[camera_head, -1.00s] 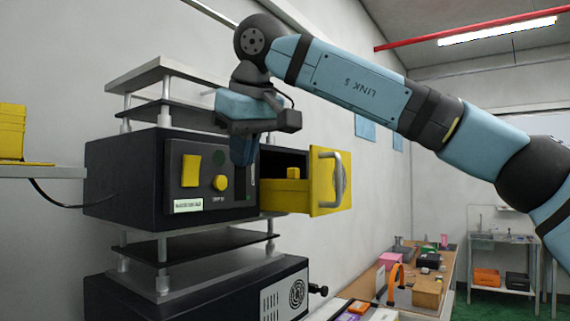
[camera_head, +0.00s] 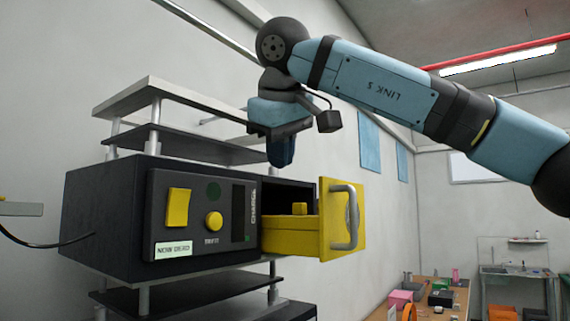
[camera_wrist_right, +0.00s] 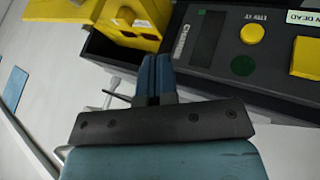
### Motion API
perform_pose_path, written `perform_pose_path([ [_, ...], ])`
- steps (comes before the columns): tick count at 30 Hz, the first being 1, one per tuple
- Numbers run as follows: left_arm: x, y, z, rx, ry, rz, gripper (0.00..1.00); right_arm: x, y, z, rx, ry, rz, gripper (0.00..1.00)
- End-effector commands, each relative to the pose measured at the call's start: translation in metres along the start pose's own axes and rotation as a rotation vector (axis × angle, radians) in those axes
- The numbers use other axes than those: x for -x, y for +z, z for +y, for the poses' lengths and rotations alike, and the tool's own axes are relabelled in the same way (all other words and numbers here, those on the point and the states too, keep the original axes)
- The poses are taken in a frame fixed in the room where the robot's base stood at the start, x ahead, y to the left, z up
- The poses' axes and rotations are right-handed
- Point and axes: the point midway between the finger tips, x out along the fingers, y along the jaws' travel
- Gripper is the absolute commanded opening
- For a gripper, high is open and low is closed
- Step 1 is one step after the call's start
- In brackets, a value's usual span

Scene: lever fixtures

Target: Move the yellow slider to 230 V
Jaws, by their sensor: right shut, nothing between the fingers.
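I cannot make out a yellow slider or a 230 V mark in either view. A black box unit (camera_head: 115,210) carries a yellow rocker switch (camera_head: 178,208) and a round yellow knob (camera_head: 213,221) on its front panel. A yellow drawer (camera_head: 290,238) with a silver handle stands pulled out at the panel's right, with a small yellow block (camera_head: 299,209) inside. My right gripper (camera_head: 281,163) is shut and empty, above the drawer opening by the box's top edge. In the right wrist view its fingers (camera_wrist_right: 155,58) lie between drawer and panel. My left gripper is not in view.
A metal shelf (camera_head: 150,98) on posts stands above the box, close behind my right gripper. More shelving (camera_head: 190,290) lies below. A cluttered bench (camera_head: 440,300) and a sink table (camera_head: 515,275) are farther right. Open air lies right of the drawer.

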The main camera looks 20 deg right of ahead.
Motion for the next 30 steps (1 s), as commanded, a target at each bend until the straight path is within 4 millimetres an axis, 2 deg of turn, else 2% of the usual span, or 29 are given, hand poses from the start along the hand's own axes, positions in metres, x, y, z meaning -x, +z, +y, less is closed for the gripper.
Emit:
perform_pose_path([
  [12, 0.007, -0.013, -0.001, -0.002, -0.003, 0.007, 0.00, -0.084, 0.000, 0.004, -0.002, -0.002, -0.002, 0.00],
  [15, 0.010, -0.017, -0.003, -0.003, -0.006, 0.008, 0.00, -0.090, 0.000, 0.020, -0.004, -0.001, -0.001, 0.00],
  [19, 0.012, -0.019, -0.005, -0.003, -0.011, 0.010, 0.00, -0.096, 0.000, 0.031, -0.003, -0.002, -0.001, 0.00],
  [30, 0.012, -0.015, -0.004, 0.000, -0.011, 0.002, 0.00, -0.101, 0.000, 0.036, -0.001, -0.001, 0.000, 0.00],
])
